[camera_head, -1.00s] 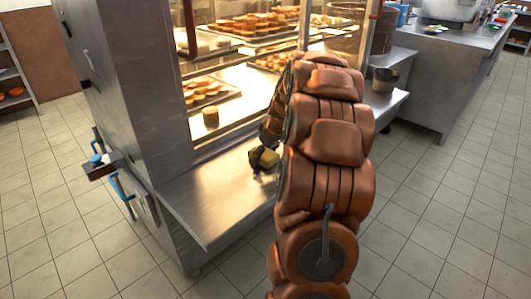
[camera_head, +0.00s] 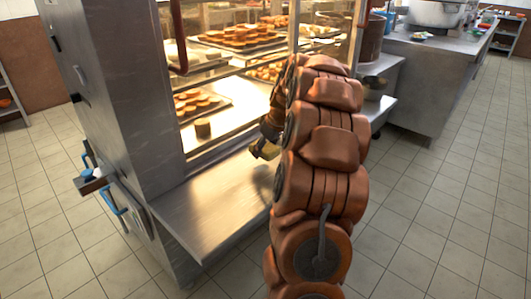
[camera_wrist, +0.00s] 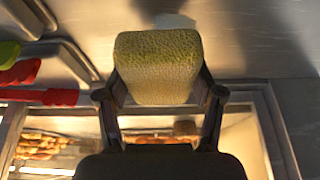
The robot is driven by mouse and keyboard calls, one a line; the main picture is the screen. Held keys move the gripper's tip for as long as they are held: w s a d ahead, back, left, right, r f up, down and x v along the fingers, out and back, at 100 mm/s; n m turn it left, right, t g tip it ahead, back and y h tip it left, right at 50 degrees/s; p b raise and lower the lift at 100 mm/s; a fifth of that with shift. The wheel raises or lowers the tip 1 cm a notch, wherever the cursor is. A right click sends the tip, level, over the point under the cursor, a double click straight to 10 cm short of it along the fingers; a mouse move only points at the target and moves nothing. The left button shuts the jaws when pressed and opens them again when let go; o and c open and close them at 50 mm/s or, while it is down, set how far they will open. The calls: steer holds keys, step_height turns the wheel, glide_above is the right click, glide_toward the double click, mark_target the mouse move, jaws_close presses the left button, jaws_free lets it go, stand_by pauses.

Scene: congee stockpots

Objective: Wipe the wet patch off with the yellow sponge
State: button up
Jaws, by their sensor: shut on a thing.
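My gripper (camera_head: 262,148) is shut on the yellow sponge (camera_wrist: 157,68), whose pale, rough block is clear between the two fingers in the wrist view. In the head view the sponge (camera_head: 270,151) shows as a small yellow piece over the steel shelf (camera_head: 205,205) in front of the lit food case. I cannot tell whether it touches the shelf. In the wrist view a darker area (camera_wrist: 160,8) lies on the steel beyond the sponge; I cannot tell whether it is the wet patch or a shadow. My arm hides the right part of the shelf in the head view.
The glass case holds trays of buns (camera_head: 240,36). Red-handled (camera_wrist: 40,97) and green-handled (camera_wrist: 9,52) tools show at the left of the wrist view. A metal pot (camera_head: 374,87) stands right of my arm. The shelf's left part is clear, and tiled floor lies around.

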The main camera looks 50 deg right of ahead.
steer(key=shift+r+p, duration=0.4)
steer(key=shift+r, duration=1.15)
